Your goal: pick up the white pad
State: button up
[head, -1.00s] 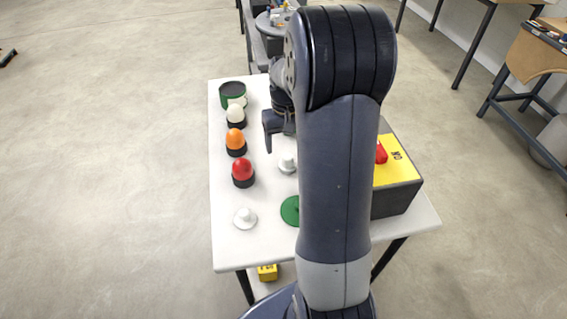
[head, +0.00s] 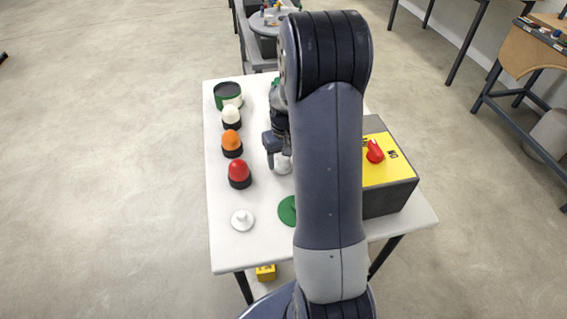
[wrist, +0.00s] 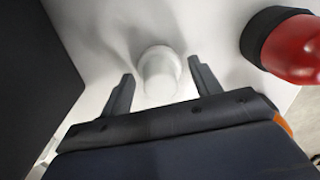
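Two white knobbed pads stand on the white table. One white pad (head: 283,164) is at my gripper, partly hidden by it in the head view. The other white pad (head: 242,220) lies clear near the front left. In the wrist view a white pad (wrist: 160,80) with its round knob sits between the fingertips of my gripper (wrist: 161,71). The gripper is open, with one finger on each side of the knob and a gap on both sides. In the head view my gripper (head: 275,155) is low over the table, partly behind my arm.
A red dome (head: 239,172), an orange dome (head: 231,142) and a white dome (head: 231,116) line the left side. A green-and-black round container (head: 228,93) is behind them. A green disc (head: 287,210) is in front; a yellow-topped box (head: 390,190) with a red knob stands right.

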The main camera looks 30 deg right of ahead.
jog(key=c, duration=0.8)
jog(key=shift+r, duration=0.1)
notch_tip(320, 180, up, 10)
jog(key=shift+f, duration=0.1)
jog(key=o, duration=0.4)
jog(key=c, duration=0.3)
